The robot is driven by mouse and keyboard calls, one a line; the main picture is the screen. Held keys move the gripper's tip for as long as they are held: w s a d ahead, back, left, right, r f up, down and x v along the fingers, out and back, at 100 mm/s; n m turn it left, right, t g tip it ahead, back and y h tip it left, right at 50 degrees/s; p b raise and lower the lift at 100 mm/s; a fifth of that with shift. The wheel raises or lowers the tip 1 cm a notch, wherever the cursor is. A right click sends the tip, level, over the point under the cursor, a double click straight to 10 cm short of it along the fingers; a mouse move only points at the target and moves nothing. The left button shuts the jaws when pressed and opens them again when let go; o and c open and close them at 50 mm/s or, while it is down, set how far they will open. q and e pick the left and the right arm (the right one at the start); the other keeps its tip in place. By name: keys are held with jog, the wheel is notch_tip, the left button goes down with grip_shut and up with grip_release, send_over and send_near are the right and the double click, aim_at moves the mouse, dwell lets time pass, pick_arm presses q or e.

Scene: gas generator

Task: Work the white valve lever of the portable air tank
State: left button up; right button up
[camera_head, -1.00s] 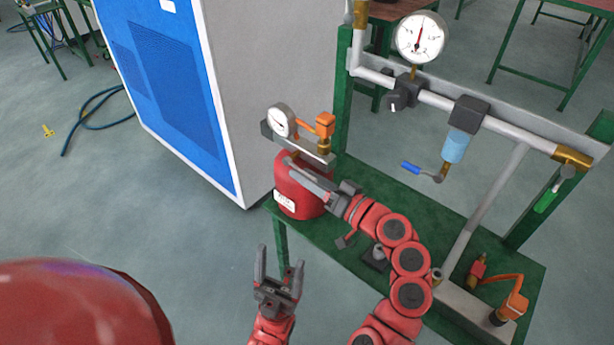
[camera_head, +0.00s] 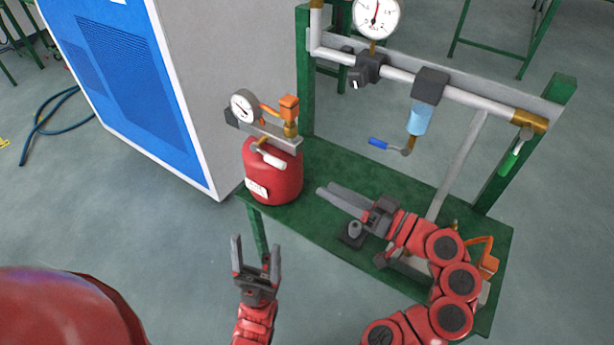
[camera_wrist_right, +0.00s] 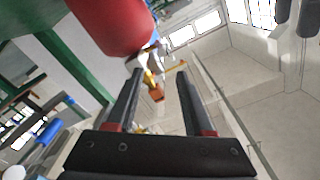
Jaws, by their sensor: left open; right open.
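The red portable air tank (camera_head: 272,180) stands upright on the left end of the green bench. Its white valve lever (camera_head: 270,156) sticks out from the front of the fittings on top, slanting down to the right. In the right wrist view the tank (camera_wrist_right: 112,22) shows at the top, partly cut off. My right gripper (camera_head: 325,196) is open and empty, right of the tank and apart from it, pointing at it. In its wrist view the fingers (camera_wrist_right: 155,85) are spread. My left gripper (camera_head: 255,250) is open and empty, pointing up in front of the bench, below the tank.
The tank carries a round gauge (camera_head: 244,106) and an orange fitting (camera_head: 289,104). A pipe (camera_head: 460,96) with a gauge (camera_head: 376,16) and a blue-handled valve (camera_head: 378,143) runs above the green bench (camera_head: 330,165). A blue and grey cabinet (camera_head: 130,80) stands behind left. Floor in front is clear.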

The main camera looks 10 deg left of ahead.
jog(key=shift+v, duration=1.25)
jog(key=shift+r, duration=0.1)
